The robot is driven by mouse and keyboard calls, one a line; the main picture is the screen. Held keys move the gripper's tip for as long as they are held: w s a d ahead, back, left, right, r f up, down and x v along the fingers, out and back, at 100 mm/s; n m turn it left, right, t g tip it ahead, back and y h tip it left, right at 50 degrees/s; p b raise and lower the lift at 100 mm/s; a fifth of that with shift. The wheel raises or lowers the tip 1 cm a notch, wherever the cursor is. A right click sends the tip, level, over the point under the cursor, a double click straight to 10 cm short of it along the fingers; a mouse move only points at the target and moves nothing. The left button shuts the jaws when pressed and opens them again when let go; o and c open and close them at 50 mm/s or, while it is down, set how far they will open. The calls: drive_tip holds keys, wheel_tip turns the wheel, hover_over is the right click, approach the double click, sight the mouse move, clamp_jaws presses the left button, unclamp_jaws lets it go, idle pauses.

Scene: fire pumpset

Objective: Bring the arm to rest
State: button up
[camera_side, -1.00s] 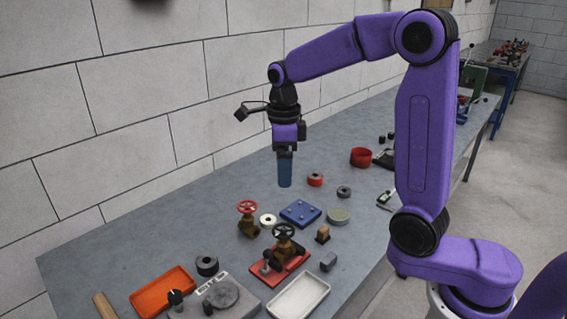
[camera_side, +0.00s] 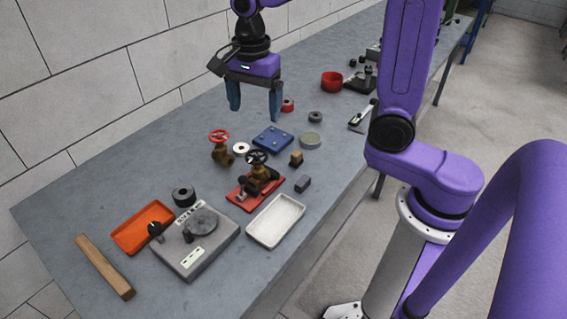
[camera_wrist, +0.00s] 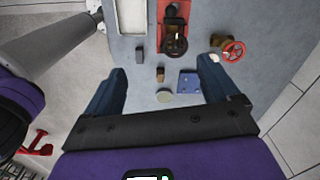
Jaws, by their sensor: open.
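My gripper (camera_side: 255,113) hangs fingers-down above the bench, its two blue fingers spread wide with nothing between them. It is up and behind the blue plate (camera_side: 273,138), clear of the bench objects in the side view. In the wrist view the open fingers of my gripper (camera_wrist: 162,80) frame the blue plate (camera_wrist: 188,84), a grey-green disc (camera_wrist: 165,97) and a small brown block (camera_wrist: 160,74). My arm is bent, with its base at the right of the side view.
Below stand a red-wheeled valve (camera_side: 221,148), a black-wheeled valve on a red base (camera_side: 257,180), a white tray (camera_side: 275,238), an orange tray (camera_side: 128,240), a grey device with a round plate (camera_side: 200,245) and a wooden bar (camera_side: 103,268). The bench's front left (camera_side: 60,200) is bare.

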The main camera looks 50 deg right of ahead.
drive_tip(key=s+d+f+n, duration=0.1)
drive_tip(key=s+n, duration=1)
drive_tip(key=n, duration=0.3)
drive_tip(key=s+d+f+n, duration=0.2)
drive_tip(key=s+n, duration=0.9)
drive_tip(key=n, duration=0.3)
drive_tip(key=shift+s+d+f, duration=0.2)
drive_tip(key=shift+s+f, duration=0.05)
drive_tip(key=shift+s, duration=0.05)
